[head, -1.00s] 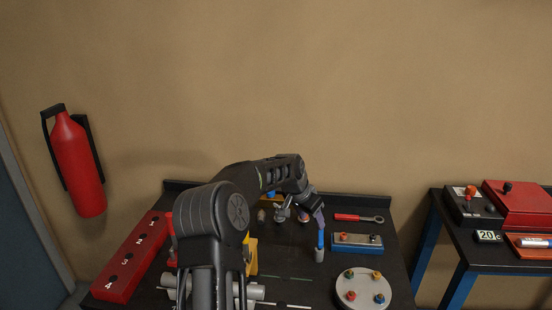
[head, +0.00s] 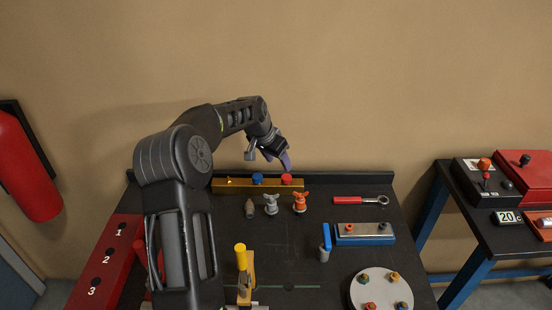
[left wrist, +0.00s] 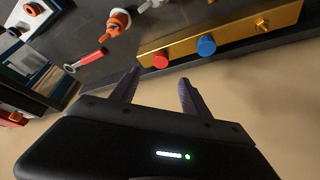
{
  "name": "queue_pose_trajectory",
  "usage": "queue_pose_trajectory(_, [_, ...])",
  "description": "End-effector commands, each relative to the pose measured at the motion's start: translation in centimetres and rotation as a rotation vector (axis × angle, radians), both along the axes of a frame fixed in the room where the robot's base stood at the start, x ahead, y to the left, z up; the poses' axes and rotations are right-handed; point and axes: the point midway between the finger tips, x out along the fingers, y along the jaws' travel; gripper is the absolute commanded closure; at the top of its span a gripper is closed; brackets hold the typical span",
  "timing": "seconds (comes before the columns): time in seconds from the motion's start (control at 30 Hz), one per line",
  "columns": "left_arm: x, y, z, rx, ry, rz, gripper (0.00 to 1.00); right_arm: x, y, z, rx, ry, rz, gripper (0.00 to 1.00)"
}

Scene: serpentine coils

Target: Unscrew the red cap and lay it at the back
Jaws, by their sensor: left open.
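A red cap (head: 287,179) sits on the right end of a long brass bar (head: 235,184) at the back of the dark bench. The red cap also shows in the left wrist view (left wrist: 160,61), beside the blue cap (left wrist: 206,45) on the same bar. My left gripper (head: 286,162) is just above the red cap. In the left wrist view its two purple fingers (left wrist: 160,77) are apart and empty, with the red cap beyond the gap between their tips. I cannot tell whether they touch it. My right gripper is not in view.
Grey and orange winged fittings (head: 300,203) stand in front of the bar. A red-handled wrench (head: 358,200) and a blue block (head: 362,233) lie to the right. A raised rim (head: 345,177) runs along the bench's back edge. A round disc (head: 381,291) with coloured bolts is front right.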

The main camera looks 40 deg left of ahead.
Motion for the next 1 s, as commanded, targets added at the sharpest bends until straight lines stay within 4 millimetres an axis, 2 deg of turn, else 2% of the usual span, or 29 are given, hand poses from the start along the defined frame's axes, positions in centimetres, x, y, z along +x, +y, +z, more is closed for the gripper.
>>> queue_pose_trajectory(0.17, [0.5, 0.0, -1.2, -0.002, 0.002, -0.001, 0.45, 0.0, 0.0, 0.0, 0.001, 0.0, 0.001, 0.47])
queue_pose_trajectory(0.43, [2.5, 0.0, -5.4, -0.003, 0.002, 0.0, 0.45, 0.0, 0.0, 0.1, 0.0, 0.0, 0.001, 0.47])
queue_pose_trajectory(0.47, [2.8, 0.0, -6.1, -0.002, 0.002, 0.0, 0.45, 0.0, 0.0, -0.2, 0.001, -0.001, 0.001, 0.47])
queue_pose_trajectory(0.5, [3.2, 0.1, -7.2, -0.001, 0.0, 0.0, 0.45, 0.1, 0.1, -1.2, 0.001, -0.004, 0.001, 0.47])
queue_pose_trajectory(0.6, [3.8, 0.1, -8.3, -0.001, 0.0, 0.0, 0.45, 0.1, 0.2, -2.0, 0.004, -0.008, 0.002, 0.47])
queue_pose_trajectory(0.73, [4.2, 0.1, -8.9, 0.0, 0.001, 0.0, 0.45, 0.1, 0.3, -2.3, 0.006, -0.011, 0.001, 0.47])
queue_pose_trajectory(1.0, [4.2, 0.2, -8.8, 0.0, 0.001, 0.0, 0.45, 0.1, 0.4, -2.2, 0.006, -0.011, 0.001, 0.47])
